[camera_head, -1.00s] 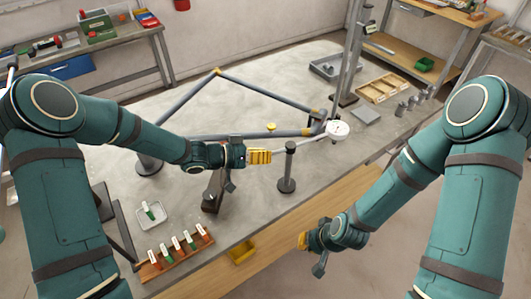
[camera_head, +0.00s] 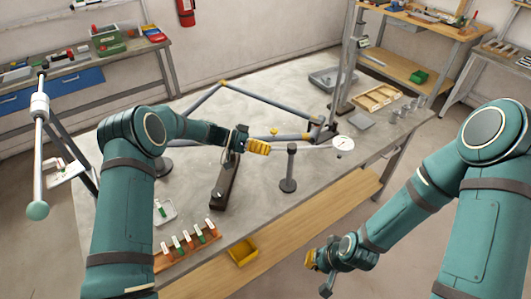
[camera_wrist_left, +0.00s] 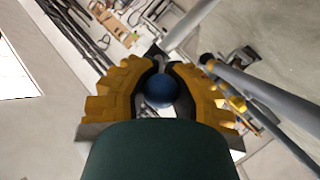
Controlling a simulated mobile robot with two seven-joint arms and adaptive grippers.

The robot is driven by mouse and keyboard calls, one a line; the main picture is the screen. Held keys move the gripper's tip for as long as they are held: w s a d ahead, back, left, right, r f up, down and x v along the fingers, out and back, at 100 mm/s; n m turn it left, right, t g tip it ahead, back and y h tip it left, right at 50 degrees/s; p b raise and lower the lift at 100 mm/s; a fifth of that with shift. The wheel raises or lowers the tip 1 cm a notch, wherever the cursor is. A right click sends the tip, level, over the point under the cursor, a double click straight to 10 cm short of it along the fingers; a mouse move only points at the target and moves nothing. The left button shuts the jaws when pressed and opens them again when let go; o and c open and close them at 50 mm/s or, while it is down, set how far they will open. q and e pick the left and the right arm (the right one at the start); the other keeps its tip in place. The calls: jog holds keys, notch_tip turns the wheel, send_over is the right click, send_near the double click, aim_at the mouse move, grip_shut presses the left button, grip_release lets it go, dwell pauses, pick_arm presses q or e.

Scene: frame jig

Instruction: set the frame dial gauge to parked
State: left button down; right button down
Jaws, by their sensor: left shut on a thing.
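The frame dial gauge (camera_head: 344,143) is a round white dial at the front right corner of the grey tube frame (camera_head: 284,104). A thin pale rod runs from the dial left toward my left gripper (camera_head: 259,147). My left gripper is shut, its yellow fingers around a blue ball knob (camera_wrist_left: 161,90), which the left wrist view shows between them. The fingers hide the knob in the head view. I cannot read the dial face. My right gripper (camera_head: 319,263) hangs in front of the table, away from the gauge; its finger opening is unclear.
A dark post (camera_head: 289,170) stands just in front of the rod. A dark block stand (camera_head: 225,182) is below my left gripper. A rack of tagged pieces (camera_head: 187,247) lies at the front left, a wooden tray (camera_head: 379,98) at the back right. A yellow bin (camera_head: 242,253) is below.

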pick_arm(q)
jog(key=shift+w+a+r, duration=0.2)
dwell(0.3)
jog(key=c, duration=1.2)
grip_release()
jog(key=shift+o, duration=0.9)
jog(key=shift+a, duration=0.1)
jog(key=shift+f, duration=0.1)
jog(key=v, duration=1.2)
